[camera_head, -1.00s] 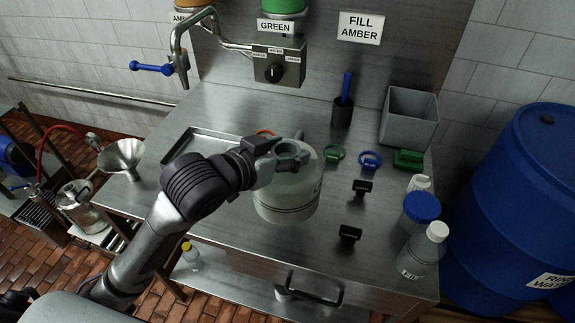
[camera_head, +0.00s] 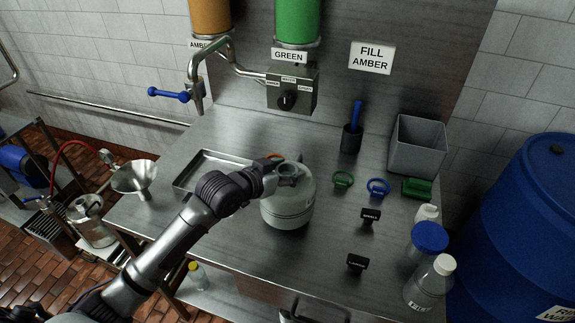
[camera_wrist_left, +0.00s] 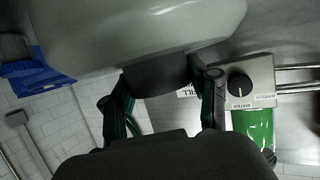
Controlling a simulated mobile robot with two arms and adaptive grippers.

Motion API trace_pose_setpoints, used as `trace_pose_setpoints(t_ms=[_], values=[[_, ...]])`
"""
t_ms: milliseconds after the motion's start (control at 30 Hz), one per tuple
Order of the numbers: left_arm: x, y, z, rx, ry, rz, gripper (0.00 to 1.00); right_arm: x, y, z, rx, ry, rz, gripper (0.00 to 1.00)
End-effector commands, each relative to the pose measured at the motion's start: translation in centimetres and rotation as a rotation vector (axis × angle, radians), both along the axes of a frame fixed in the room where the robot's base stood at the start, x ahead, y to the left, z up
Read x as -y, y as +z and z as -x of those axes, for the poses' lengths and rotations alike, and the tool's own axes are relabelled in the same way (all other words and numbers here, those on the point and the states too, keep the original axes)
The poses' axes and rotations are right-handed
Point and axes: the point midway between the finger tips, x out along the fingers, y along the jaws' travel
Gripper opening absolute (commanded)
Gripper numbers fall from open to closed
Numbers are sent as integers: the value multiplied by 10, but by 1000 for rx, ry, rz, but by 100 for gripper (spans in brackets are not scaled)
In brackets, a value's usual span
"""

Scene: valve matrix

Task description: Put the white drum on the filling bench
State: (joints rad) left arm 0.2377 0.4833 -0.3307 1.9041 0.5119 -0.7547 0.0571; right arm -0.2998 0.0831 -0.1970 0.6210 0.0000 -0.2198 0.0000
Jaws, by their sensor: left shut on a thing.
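The white drum (camera_head: 287,207) is upright over the middle of the steel filling bench (camera_head: 225,235). Its base is at or very close to the bench top; I cannot tell whether it touches. My left gripper (camera_head: 288,172) is shut at the top of the drum. In the left wrist view its fingers (camera_wrist_left: 163,88) close on a dark part at the drum's top, with the pale drum body (camera_wrist_left: 140,30) beyond. My right gripper is not in view.
A shallow tray (camera_head: 207,158) lies left of the drum. Green (camera_head: 343,180) and blue (camera_head: 378,187) rings, the SMALL (camera_head: 370,215) and LARGE (camera_head: 357,262) tags, a grey bin (camera_head: 418,145) and bottles (camera_head: 429,283) stand right. A selector box (camera_head: 291,91) hangs behind.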

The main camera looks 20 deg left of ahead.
Motion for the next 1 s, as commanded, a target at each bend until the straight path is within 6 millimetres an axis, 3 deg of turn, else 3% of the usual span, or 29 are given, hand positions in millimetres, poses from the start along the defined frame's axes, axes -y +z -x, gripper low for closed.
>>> trace_pose_setpoints(t_ms=[233,633,667,800,1000], values=[[0,-18,-1,12,1,4,0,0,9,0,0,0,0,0],[0,-23,-1,13,1,5,0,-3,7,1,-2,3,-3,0],[0,-28,1,-1,1,-1,64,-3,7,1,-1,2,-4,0],[0,-28,1,-1,1,-1,84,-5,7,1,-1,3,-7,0],[0,-28,1,-2,1,-1,84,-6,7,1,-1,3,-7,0]])
